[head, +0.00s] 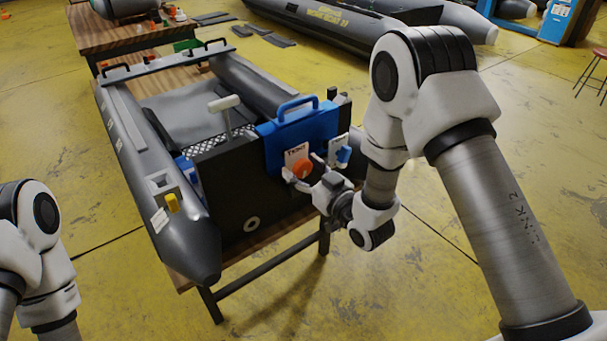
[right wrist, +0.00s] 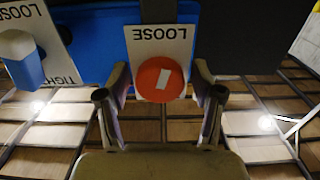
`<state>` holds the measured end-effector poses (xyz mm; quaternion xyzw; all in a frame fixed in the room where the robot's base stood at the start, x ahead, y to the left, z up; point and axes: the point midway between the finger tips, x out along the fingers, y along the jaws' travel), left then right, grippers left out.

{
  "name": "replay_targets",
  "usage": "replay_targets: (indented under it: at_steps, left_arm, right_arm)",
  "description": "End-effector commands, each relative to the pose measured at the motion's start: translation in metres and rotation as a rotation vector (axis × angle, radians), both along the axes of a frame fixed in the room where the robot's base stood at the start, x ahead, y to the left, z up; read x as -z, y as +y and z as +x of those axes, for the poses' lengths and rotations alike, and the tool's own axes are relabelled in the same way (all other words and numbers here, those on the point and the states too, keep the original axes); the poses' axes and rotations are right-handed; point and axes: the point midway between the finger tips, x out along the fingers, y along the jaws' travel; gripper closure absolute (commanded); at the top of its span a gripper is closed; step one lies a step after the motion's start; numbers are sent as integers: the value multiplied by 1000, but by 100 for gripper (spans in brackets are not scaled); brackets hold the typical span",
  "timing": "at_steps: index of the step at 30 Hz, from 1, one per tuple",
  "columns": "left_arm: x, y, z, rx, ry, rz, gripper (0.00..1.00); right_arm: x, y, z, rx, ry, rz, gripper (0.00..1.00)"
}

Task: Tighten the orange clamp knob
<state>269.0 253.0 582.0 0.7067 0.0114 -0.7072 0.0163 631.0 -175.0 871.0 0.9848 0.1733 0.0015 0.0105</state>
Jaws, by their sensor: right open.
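The orange clamp knob (head: 302,168) sits on a white label plate on the blue bracket (head: 300,130) at the boat's black transom. In the right wrist view the round orange knob (right wrist: 161,79) has a white bar mark, slightly tilted, and the plate above it reads "LOOSE" upside down. My right gripper (head: 299,181) is open, its fingers (right wrist: 160,85) on either side of the knob; I cannot tell whether they touch it. A blue knob (head: 343,154) with its own plate is to the right; in the right wrist view the blue knob (right wrist: 22,62) is at left. My left gripper is out of view.
The grey inflatable boat (head: 150,170) rests on a wooden table (head: 270,240). A yellow part (head: 172,203) is on its near tube. Another boat (head: 330,25) lies behind, and a wooden bench (head: 100,32) stands at the back left.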

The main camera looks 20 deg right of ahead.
Motion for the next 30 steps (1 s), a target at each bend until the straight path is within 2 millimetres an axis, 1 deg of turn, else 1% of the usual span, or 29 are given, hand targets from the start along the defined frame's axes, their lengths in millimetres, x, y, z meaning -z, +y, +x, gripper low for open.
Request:
replay_targets:
  at_steps: [3, 8, 15, 21, 25, 30]
  left_arm:
    - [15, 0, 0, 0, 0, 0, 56]
    - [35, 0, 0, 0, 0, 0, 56]
    - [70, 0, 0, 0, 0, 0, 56]
    - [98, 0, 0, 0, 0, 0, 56]
    - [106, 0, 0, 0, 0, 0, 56]
    - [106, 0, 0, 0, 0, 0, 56]
  right_arm:
    - [5, 0, 0, 0, -90, -241, 33]
    - [6, 0, 0, 1, -215, -585, 33]
    - [7, 0, 0, 0, -404, -1107, 33]
    - [6, 0, 0, 1, -548, -1502, 33]
    - [3, 0, 0, 0, -600, -1650, 33]
    - [0, 0, 0, -1, -618, -1702, 33]
